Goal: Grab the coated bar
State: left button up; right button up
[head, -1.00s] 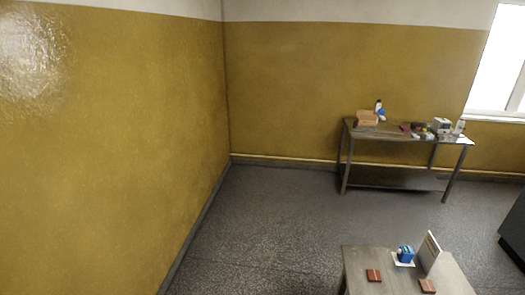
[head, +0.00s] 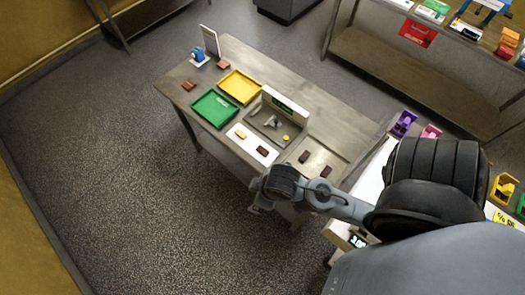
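Two dark brown bars lie apart on a grey panel at the near right of the steel table; one bar (head: 304,156) is left of the other bar (head: 325,171). Which one is the coated bar I cannot tell for sure. An arm of mine comes in from the lower right, and its gripper (head: 257,208) hangs near the table's front edge, apart from the bars. Its fingers are too small to read. My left gripper is not in view.
A shelf unit (head: 420,80) stands at upper right.

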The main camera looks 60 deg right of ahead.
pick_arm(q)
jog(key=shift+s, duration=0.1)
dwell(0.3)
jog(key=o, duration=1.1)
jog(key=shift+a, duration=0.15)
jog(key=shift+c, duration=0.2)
